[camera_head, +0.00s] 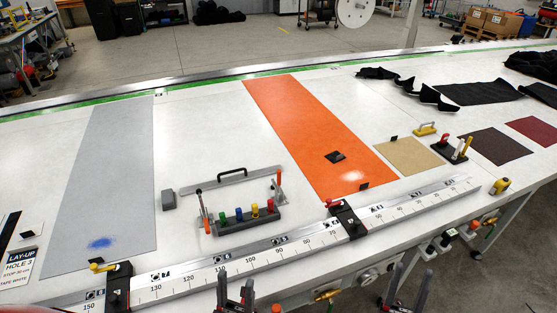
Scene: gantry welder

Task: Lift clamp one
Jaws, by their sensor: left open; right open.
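A black clamp (347,219) with a red knob sits across the long graduated rail at the table's front edge. A second black clamp (118,286) with a yellow handle sits on the rail's left end. I cannot tell which is clamp one. My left gripper (236,289) is open and empty at the bottom edge, in front of the rail between the two clamps. My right gripper (407,285) is open and empty in front of the table, to the right of and below the red-knobbed clamp. Neither gripper touches a clamp.
The graduated rail (275,245) runs along the front edge. Behind it stands a grey rack (248,222) with coloured handles. A grey sheet (110,180) and an orange sheet (310,130) lie on the white table. Black cloth pieces (480,93) lie at the back right.

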